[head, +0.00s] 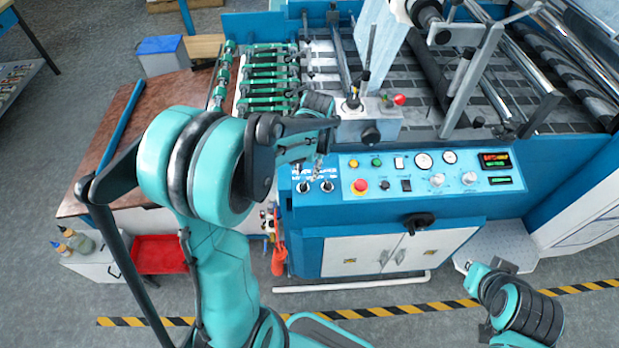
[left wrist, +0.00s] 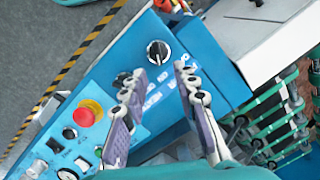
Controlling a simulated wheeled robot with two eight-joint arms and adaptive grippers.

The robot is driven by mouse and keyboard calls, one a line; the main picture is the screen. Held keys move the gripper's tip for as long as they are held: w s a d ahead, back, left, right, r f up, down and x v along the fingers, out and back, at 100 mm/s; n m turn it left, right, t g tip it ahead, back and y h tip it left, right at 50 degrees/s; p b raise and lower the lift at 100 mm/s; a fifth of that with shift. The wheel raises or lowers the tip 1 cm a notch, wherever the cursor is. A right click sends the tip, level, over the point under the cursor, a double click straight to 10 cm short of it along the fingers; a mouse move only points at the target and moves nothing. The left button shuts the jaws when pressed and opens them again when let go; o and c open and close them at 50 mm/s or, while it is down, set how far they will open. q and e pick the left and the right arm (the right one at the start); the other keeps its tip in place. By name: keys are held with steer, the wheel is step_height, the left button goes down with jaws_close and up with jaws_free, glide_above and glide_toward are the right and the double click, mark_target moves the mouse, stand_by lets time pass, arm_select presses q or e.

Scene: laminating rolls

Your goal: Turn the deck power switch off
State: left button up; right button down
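The blue control panel (head: 335,166) has two black rotary switches at its left end, a left one (head: 303,187) and a right one (head: 327,186). Their labels are too small to read, so I cannot tell which is the deck power switch. My left gripper (head: 318,163) is above them. In the left wrist view, its fingers (left wrist: 158,76) are spread apart and empty. One switch (left wrist: 158,52) shows just beyond and between the fingertips; the other (left wrist: 122,79) is partly hidden by a finger. My right gripper (head: 480,273) is low at the right, away from the panel; its fingers are unclear.
A red emergency button (head: 360,186) on a yellow base sits right of the switches, with small buttons and gauges (head: 424,161) beyond. Green-bar rollers (head: 270,80) and a grey block with a red knob (head: 398,99) stand behind the panel.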

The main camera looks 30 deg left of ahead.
mark_target(301, 184)
arm_select(q)
steer(key=f, duration=0.4)
steer(key=shift+a+f+b, duration=0.2)
steer(key=shift+b, duration=0.2)
jaws_close()
steer(key=n, duration=0.3)
steer(key=a+n+h+b, duration=0.1)
steer(key=n, duration=0.2)
steer(key=shift+s, duration=0.1)
steer(key=n, duration=0.3)
steer(key=n+t, duration=0.1)
steer(key=n, duration=0.1)
steer(key=shift+s+a+n+h+b, duration=0.3)
steer(key=shift+h+b, duration=0.05)
steer(key=shift+h, duration=0.05)
